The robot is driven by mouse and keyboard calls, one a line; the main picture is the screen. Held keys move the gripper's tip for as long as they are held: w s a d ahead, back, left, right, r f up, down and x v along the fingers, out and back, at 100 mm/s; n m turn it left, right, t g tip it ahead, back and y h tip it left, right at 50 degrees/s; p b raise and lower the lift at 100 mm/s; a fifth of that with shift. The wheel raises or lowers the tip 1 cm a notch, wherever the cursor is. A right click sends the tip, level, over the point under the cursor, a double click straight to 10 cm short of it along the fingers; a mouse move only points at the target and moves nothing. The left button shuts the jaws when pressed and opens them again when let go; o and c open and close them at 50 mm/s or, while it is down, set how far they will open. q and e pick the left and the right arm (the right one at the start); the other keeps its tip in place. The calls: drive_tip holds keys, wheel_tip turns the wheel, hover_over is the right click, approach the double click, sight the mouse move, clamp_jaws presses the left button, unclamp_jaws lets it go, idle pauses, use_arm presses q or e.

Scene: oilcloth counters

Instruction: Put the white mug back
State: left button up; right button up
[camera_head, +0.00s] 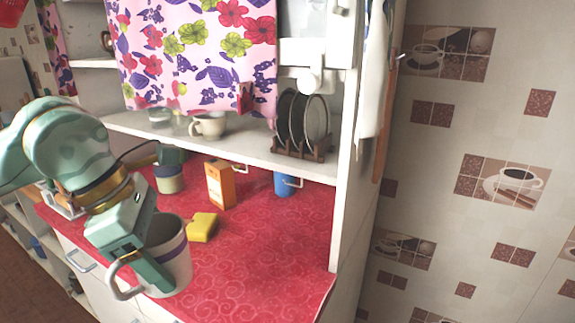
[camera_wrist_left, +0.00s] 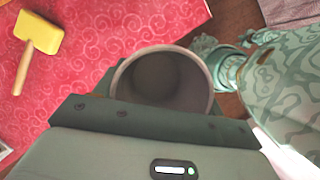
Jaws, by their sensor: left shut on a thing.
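A pale mug (camera_head: 172,258) with a dark purple band and a looped handle is at the front edge of the red counter. My left gripper (camera_head: 148,262) comes down from above and is shut on its wall, near the handle. In the left wrist view the mug (camera_wrist_left: 161,78) shows its round open mouth, and it looks empty. The gripper hides part of its near side. I cannot tell whether its base touches the counter. Another white mug (camera_head: 207,125) stands on the white shelf (camera_head: 240,154) above the counter. My right gripper is not in view.
A yellow block-headed tool (camera_head: 202,227) with a wooden handle lies near the mug. An orange box (camera_head: 219,185), a blue mug (camera_head: 286,184) and a jar (camera_head: 168,180) stand behind. The counter's right front is clear.

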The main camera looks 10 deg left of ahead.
use_arm(q)
drive_tip(key=m+g, duration=0.1)
drive_tip(key=m, duration=0.1)
drive_tip(key=shift+a+m, duration=0.1)
drive_tip(key=shift+m, duration=0.2)
drive_tip(key=shift+a+f+m+g, duration=0.1)
drive_tip(key=shift+f+m+g, duration=0.1)
drive_tip(key=shift+m, duration=0.35)
drive_tip(key=shift+f+m+g, duration=0.1)
drive_tip(key=shift+m+g, duration=0.1)
drive_tip(key=shift+m, duration=0.35)
drive_tip(key=f+m+g, duration=0.1)
drive_tip(key=m, duration=0.2)
drive_tip(key=s+f+m+g+y, duration=0.1)
drive_tip(key=f+m, duration=0.1)
drive_tip(key=m, duration=0.2)
drive_tip(key=f+m+g, duration=0.1)
drive_tip(key=f+m, duration=0.1)
drive_tip(key=m, duration=0.2)
drive_tip(key=shift+s+d+f+g+y, duration=0.15)
drive_tip(key=shift+d+f+g+y, duration=0.15)
drive_tip(key=shift+d+g, duration=0.1)
drive_tip(key=s+d+f+m+y+p, duration=0.1)
drive_tip(key=s+f+m+y, duration=0.1)
drive_tip(key=s+f+m, duration=0.2)
wheel_tip(320, 180, down, 4)
drive_tip(key=m, duration=0.3)
drive_tip(key=shift+d+r+g+y+p, duration=0.2)
drive_tip(key=shift+d+g+y+p, duration=0.1)
drive_tip(key=shift+g, duration=0.1)
